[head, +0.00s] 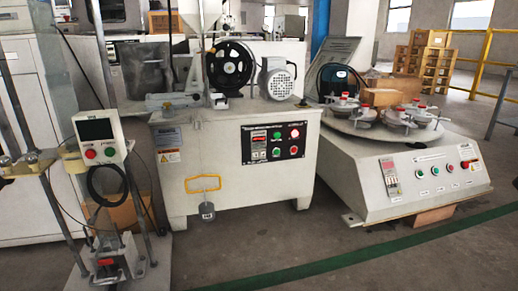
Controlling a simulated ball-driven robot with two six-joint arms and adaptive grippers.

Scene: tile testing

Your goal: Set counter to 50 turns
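Neither of my grippers is in the head view. A white cabinet machine (235,165) stands in the middle. Its black control panel (272,142) carries a small display unit (259,134), a red button (294,133), a green button (276,152) and another red button (293,150). The machine at the right (375,160) has a sloped front with a small light-coloured unit (390,177) at its left and a row of buttons (435,169). I cannot tell which unit is the counter, and the digits are too small to read.
At the left stands a frame with a screen box (97,138). A yellow handle (203,184) sticks out from the middle machine, with a grey weight (207,211) below. A green floor stripe (330,262) crosses open floor in front. Wooden crates (425,60) stand behind.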

